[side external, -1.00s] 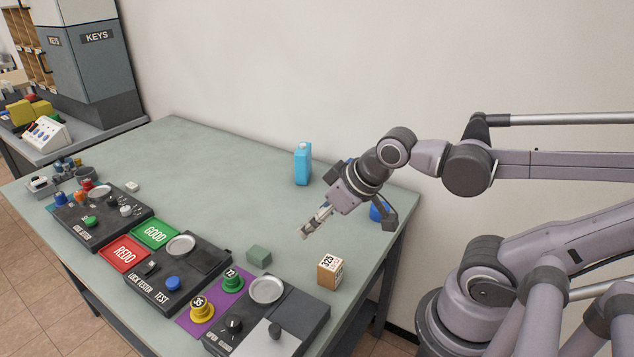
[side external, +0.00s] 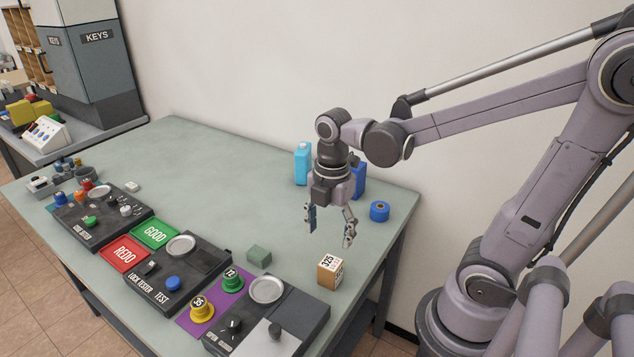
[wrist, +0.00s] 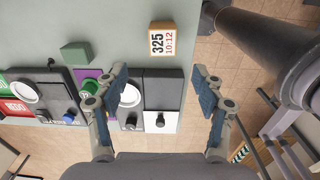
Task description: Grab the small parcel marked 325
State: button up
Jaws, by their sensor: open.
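The small parcel marked 325 (side external: 329,272) is a tan box with a white label on top, standing on the green table near its right edge. In the wrist view the parcel (wrist: 162,39) shows at the top, its label reading 325 and 10:12, beyond and between the line of the fingertips. My gripper (side external: 330,232) points downward above the table, behind the parcel in the side view and apart from it. In the wrist view my gripper (wrist: 160,75) has its two fingers spread wide, with nothing between them.
A green block (side external: 259,256) lies left of the parcel. Black devices with dials (side external: 268,318) line the table's front. A light blue bottle (side external: 302,165) and a blue roll (side external: 379,211) stand behind. The table's right edge (side external: 385,262) is close to the parcel.

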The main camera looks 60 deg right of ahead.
aim_at(331, 262)
jog(key=shift+f, duration=2.65)
jog(key=shift+s+d+f, duration=0.1)
jog(key=shift+d+f, duration=0.05)
jog(key=shift+f, duration=1.25)
jog(key=shift+s+d+f, duration=0.1)
jog(key=shift+d+f, duration=0.05)
jog(key=shift+f, duration=1.25)
jog(key=c, duration=1.3)
